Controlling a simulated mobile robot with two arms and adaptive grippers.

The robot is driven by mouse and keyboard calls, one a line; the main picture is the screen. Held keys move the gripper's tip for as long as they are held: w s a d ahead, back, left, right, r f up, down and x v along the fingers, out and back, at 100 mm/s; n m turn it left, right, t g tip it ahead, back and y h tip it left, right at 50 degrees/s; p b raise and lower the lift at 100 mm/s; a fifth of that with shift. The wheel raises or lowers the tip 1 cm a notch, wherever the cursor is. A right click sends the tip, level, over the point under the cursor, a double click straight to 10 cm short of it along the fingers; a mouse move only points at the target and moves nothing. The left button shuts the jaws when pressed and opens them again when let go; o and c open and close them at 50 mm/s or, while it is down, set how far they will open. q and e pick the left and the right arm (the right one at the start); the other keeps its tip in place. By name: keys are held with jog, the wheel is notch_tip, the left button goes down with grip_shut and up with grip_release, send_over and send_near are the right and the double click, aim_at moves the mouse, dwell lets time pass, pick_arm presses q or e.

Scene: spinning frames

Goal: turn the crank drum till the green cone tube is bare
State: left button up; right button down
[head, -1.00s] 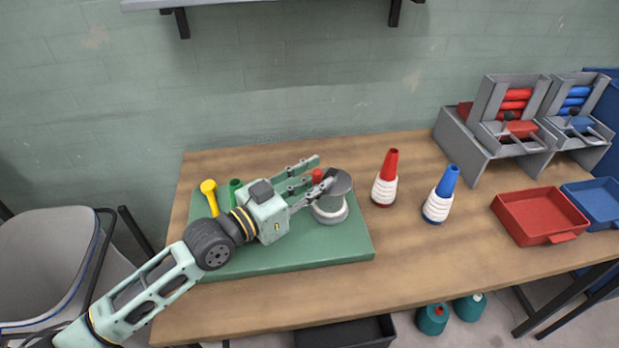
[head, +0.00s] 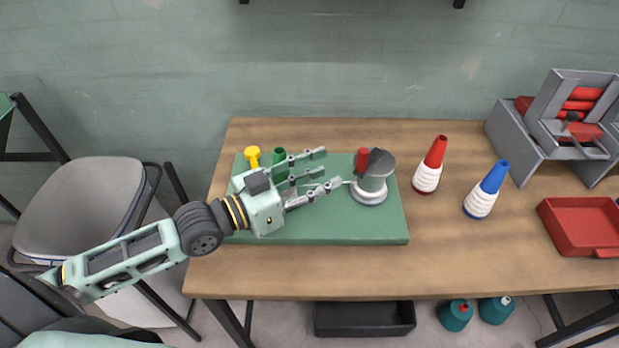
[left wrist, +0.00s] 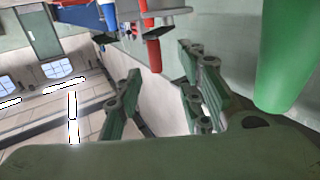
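The crank drum (head: 376,178), grey with a dark top and pale windings at its foot, stands on the green board (head: 330,229). Its red knob (head: 362,160) is on its left side. My left gripper (head: 332,168) is open and empty, left of the drum and apart from the knob. The green cone tube (head: 279,155) stands behind that gripper. Only its top shows clearly in the head view; its foot is hidden. In the left wrist view a bare green stretch of it (left wrist: 287,55) shows beside the fingers. A thin pale line runs between gripper and drum. My right gripper is out of view.
A yellow tube (head: 252,155) stands at the board's back left. A red cone (head: 431,165) and a blue cone (head: 487,190), both with white windings, stand right of the board. A grey rack (head: 530,150) and a red tray (head: 585,228) are farther right. The table front is clear.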

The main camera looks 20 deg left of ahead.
pick_arm(q)
jog(key=shift+v, duration=1.2)
